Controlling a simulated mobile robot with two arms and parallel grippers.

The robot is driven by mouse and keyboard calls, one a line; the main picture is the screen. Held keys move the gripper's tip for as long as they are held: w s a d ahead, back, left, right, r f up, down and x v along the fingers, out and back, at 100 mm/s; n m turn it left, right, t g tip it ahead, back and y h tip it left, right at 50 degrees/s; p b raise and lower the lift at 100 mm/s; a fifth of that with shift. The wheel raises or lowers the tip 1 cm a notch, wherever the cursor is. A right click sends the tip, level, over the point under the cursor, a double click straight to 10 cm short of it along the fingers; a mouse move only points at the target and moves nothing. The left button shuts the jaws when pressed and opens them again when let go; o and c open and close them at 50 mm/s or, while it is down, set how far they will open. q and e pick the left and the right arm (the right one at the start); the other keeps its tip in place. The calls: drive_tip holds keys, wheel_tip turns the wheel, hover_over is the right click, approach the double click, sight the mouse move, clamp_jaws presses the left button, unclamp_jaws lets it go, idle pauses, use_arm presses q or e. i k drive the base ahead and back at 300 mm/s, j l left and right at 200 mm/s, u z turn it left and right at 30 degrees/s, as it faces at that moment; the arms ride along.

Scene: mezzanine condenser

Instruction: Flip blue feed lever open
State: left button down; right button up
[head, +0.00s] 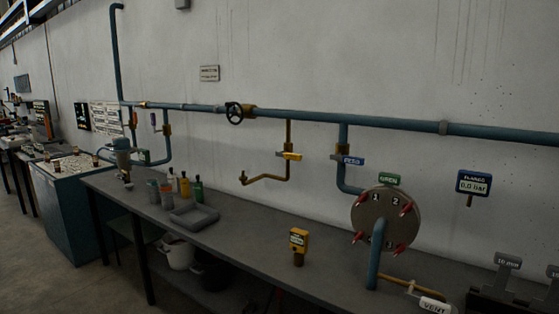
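The blue feed lever (349,160) sits on a brass valve on the vertical blue pipe that drops from the long wall pipe, right of centre in the head view. Its handle carries white lettering that seems to read FEED and lies roughly level, pointing right, across the pipe. Below it the pipe bends toward a round grey flange (372,222) with numbered marks and red-handled parts, under a green OPEN sign (389,179). Neither of my grippers shows in the head view.
A long grey bench (240,236) runs below the pipes. A yellow lever (291,156), a black handwheel (234,113), a yellow device (298,243), a white VENT lever (433,304) and a blue gauge (473,184) are nearby. Bottles and a grey tray (194,218) stand left.

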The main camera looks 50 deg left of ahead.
sight(346, 160)
drive_tip(key=u, duration=1.05)
drive_tip(key=i+j+u, duration=0.2)
drive_tip(key=i+j, duration=0.35)
